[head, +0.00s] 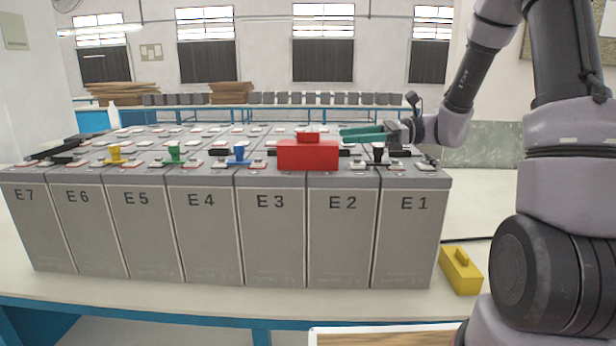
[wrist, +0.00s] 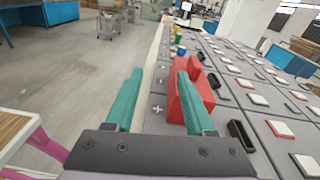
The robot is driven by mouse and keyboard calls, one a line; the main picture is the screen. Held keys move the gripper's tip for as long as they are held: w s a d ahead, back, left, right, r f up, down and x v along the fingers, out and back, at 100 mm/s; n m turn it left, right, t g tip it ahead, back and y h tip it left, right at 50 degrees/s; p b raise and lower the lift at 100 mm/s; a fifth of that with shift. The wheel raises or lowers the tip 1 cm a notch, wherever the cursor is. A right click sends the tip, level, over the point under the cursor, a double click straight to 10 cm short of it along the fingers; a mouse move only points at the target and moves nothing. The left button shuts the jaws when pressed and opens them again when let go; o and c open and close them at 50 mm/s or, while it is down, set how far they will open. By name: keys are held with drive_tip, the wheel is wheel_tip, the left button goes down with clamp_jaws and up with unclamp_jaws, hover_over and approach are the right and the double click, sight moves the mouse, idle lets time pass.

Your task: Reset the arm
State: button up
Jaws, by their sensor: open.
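My gripper (head: 362,132) reaches in from the right in the head view, its green fingers pointing left above the battery tops. In the wrist view my gripper (wrist: 158,95) has its two green fingers wide apart with nothing between them. A red block with a smaller raised top (head: 308,155) sits on the front row of batteries, near E3 and E2. In the wrist view the red block (wrist: 197,105) shows partly behind the right finger. I cannot tell whether the finger touches it.
Grey batteries (head: 272,235) labelled E1 to E7 form the front row. Yellow (head: 114,154), green (head: 174,154) and blue (head: 238,154) pieces stand on their tops. A yellow block (head: 460,270) lies on the table right of E1. Open floor (wrist: 70,75) shows left in the wrist view.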

drive_tip(key=s+d+r+n+h, duration=0.1)
drive_tip(key=s+d+n+h, duration=0.1)
drive_tip(key=s+n+h, duration=0.3)
drive_tip(key=s+d+r+n+h, duration=0.1)
drive_tip(key=s+d+n+h, duration=0.15)
drive_tip(key=s, duration=0.45)
drive_tip(key=s+d+r+n+t+h, duration=0.5)
drive_tip(key=d+t+h, duration=0.2)
drive_tip(key=d, duration=0.2)
drive_tip(key=shift+s+d+r, duration=0.15)
drive_tip(key=shift+d+r, duration=0.2)
drive_tip(key=shift+r, duration=0.05)
